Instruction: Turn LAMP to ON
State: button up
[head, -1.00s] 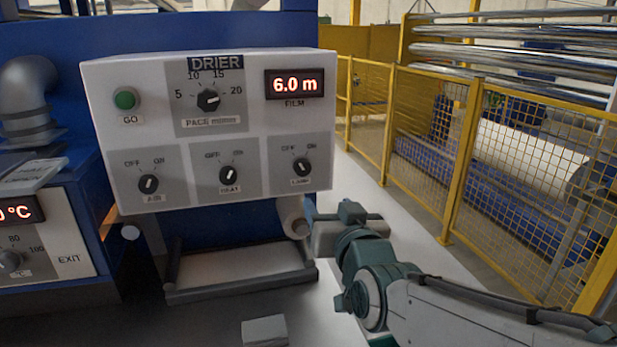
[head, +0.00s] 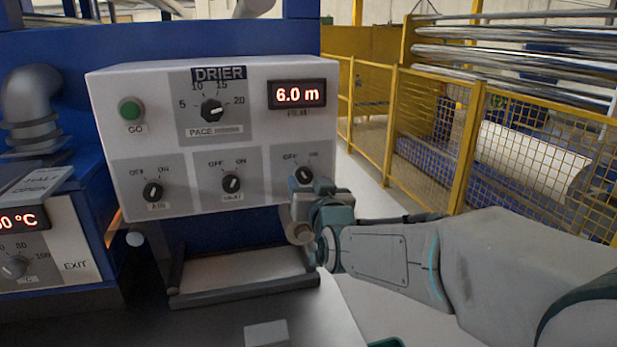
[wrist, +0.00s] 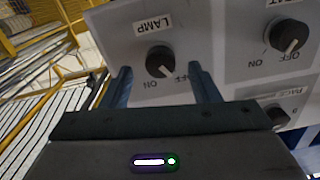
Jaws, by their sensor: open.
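The LAMP switch is a dark round knob (head: 304,175) at the lower right of the white DRIER panel (head: 245,133). In the wrist view, which looks turned upside down, the LAMP knob (wrist: 159,60) has a light mark that appears to point towards OFF. My gripper (head: 320,186) is just below and right of the knob in the head view and hides the LAMP label there. In the wrist view my gripper (wrist: 160,73) is open, with one finger on each side of the knob. I cannot tell whether the fingers touch the panel.
The HEAT knob (head: 231,183) sits left of LAMP, and the AIR knob (head: 152,191) is further left. Above are the PACE knob (head: 212,111), the green GO button (head: 131,108) and a 6.0 m display (head: 298,94). A yellow mesh fence (head: 425,125) stands at the right.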

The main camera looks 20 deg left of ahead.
aim_at(305, 176)
jog(key=shift+x, duration=1.1)
jog(key=shift+c, duration=0.2)
jog(key=c, duration=0.9)
